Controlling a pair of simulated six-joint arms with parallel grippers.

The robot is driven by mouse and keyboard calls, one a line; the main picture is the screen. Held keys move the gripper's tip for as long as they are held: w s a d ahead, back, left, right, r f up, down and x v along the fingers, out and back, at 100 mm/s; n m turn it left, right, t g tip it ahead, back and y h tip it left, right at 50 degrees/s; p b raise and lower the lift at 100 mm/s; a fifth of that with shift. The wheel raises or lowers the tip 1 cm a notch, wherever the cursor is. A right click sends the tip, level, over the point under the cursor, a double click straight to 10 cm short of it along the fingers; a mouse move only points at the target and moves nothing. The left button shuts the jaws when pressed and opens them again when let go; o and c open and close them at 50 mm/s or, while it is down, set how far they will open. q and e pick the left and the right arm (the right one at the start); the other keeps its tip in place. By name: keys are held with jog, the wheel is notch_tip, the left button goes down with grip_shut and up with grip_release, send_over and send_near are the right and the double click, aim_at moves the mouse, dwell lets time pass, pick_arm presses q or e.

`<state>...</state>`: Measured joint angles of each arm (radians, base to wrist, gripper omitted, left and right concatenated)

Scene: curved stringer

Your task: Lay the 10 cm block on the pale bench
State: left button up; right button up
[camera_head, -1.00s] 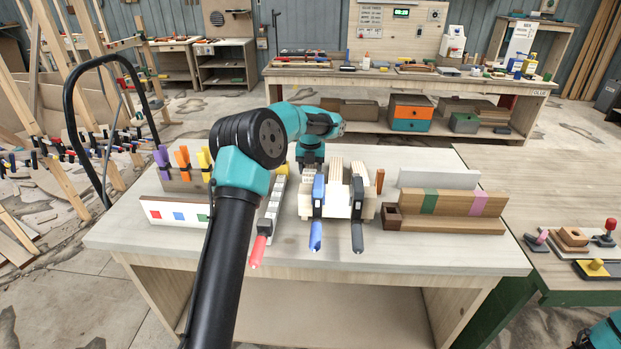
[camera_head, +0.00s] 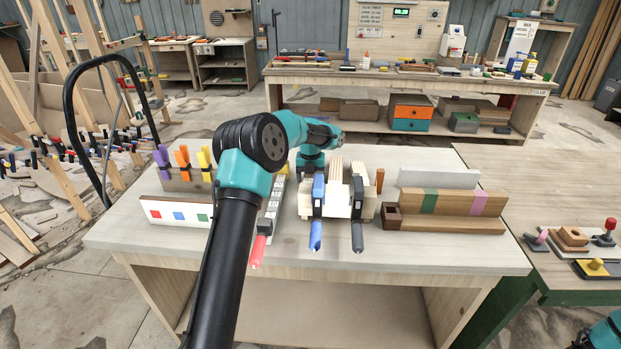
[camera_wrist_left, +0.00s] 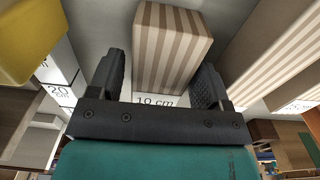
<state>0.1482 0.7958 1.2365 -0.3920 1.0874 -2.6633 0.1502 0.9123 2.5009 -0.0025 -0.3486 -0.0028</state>
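In the left wrist view, a wooden block with light and brown stripes (camera_wrist_left: 172,45) stands between the fingers of my left gripper (camera_wrist_left: 163,82). A "10 cm" label (camera_wrist_left: 155,101) shows just below it. The fingers are apart, one on each side of the block; I cannot tell whether either touches it. In the head view, the left gripper is behind the pale clamped pieces, its fingertips hidden. I cannot pick out the 10 cm block there. The pale bench (camera_head: 420,252) carries these things and has a bare front strip. My right gripper is out of view.
Blue and black clamps (camera_head: 317,205) grip pale pieces mid-bench. A red-handled clamp (camera_head: 260,248) lies left of them. A brown board with green and pink bands (camera_head: 455,202) stands right. A rack with coloured clamps (camera_head: 183,180) stands left. A green-legged table (camera_head: 560,200) adjoins.

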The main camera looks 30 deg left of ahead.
aim_at(310, 176)
pick_arm(q)
jog(key=shift+o, duration=0.3)
notch_tip(310, 176, up, 12)
jog(key=shift+r, duration=0.2)
dwell(0.4)
